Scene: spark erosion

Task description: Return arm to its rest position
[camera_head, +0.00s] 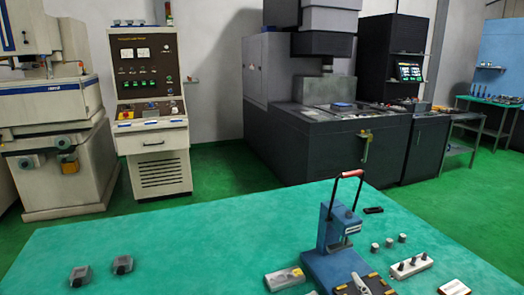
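Neither of my grippers shows in the head view, and no part of my arms can be made out. The green-topped table (190,240) fills the lower part of the view. On it stands a blue bench device (335,232) with a black lever arm that carries a red handle (352,173). The lever is raised above the device. The lower part of the device's base is cut off by the bottom edge of the view.
Several small parts (402,238) and a white strip with knobs (411,265) lie right of the device. The table's middle left is clear. Machines and a control cabinet (150,100) stand behind.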

